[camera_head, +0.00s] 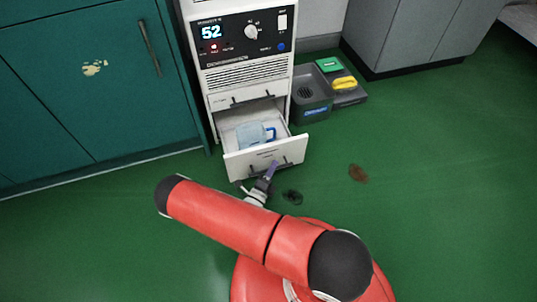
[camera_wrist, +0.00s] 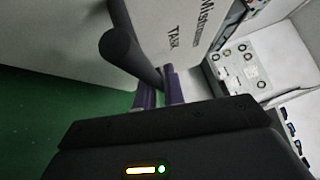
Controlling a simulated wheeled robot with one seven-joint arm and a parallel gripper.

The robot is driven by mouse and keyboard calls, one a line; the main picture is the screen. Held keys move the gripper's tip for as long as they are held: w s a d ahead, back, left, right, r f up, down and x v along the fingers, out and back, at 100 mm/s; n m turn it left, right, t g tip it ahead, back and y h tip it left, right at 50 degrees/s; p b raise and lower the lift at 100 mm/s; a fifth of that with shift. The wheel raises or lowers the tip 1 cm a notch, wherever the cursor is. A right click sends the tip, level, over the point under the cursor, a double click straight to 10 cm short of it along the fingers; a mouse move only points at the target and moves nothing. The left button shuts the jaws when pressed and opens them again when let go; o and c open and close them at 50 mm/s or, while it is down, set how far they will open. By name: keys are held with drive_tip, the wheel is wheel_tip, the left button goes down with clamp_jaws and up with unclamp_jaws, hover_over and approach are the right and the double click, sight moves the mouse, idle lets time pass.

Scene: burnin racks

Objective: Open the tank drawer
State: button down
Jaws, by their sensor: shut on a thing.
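The tank drawer (camera_head: 265,157) is the lower white drawer of the white machine and stands pulled out towards me. A clear bluish tank (camera_head: 251,135) with a blue handle sits inside it. My gripper (camera_head: 271,168) is at the drawer's front, its purple fingers shut on the dark drawer handle. In the wrist view the fingers (camera_wrist: 160,86) meet at the dark round handle bar (camera_wrist: 128,52), beside the drawer front (camera_wrist: 178,32) with its lettering. The exact contact is partly hidden.
A shut upper drawer (camera_head: 247,95) sits above, below a panel reading 52 (camera_head: 243,37). Teal cabinets (camera_head: 95,80) stand left. A grey bin (camera_head: 311,95) and a tray with a yellow item (camera_head: 344,83) stand right. Dark and brown patches (camera_head: 358,173) mark the otherwise clear green floor.

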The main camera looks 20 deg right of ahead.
drive_tip(key=shift+s, duration=1.75)
drive_tip(key=c, duration=1.5)
unclamp_jaws()
drive_tip(key=shift+v, duration=3.8)
